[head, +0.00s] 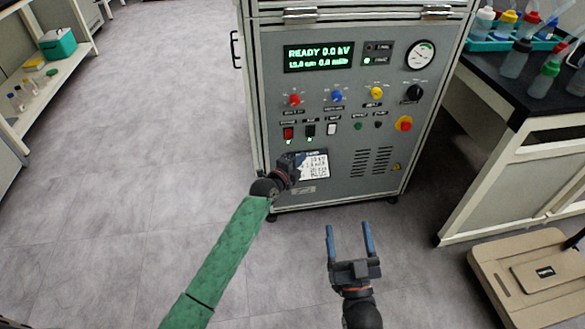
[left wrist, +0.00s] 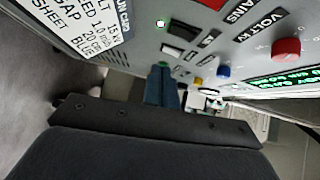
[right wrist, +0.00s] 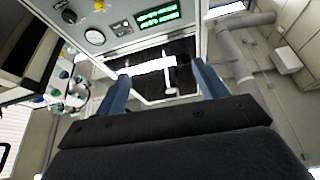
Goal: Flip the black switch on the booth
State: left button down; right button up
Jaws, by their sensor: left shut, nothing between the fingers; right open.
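The booth (head: 350,180) is a grey cabinet with a control panel. The black switch (head: 310,130) sits between a red switch (head: 288,133) and a white switch (head: 332,129). It also shows in the left wrist view (left wrist: 183,31), beside a lit green lamp. My left gripper (head: 291,158) is shut and empty, just below the switch row, in front of the white label. My right gripper (head: 348,232) is open and empty, over the floor in front of the booth.
Red (head: 295,100), blue (head: 337,96) and yellow (head: 376,93) knobs sit above the switches, under a lit green display (head: 319,56). A red-yellow button (head: 403,123) is at right. A bench with bottles (head: 490,90) stands right. The floor at left is clear.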

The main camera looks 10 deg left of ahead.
pick_arm(q)
jog(key=v, duration=0.4)
jog(key=shift+s+a+f, duration=0.1)
jog(key=shift+s+f, duration=0.15)
jog(key=shift+f, duration=0.1)
pick_arm(e)
jog(key=shift+g, duration=0.8)
notch_tip(320, 180, down, 4)
jog(key=shift+a+f, duration=0.15)
jog(key=shift+f, duration=0.05)
jog(key=shift+r, duration=0.15)
pick_arm(q)
jog(key=s+d+p, duration=0.3)
jog(key=s+p, duration=0.2)
jog(key=s, duration=0.3)
jog(key=shift+s, duration=0.2)
pick_arm(e)
notch_tip(320, 180, up, 5)
jog(key=shift+f, duration=0.1)
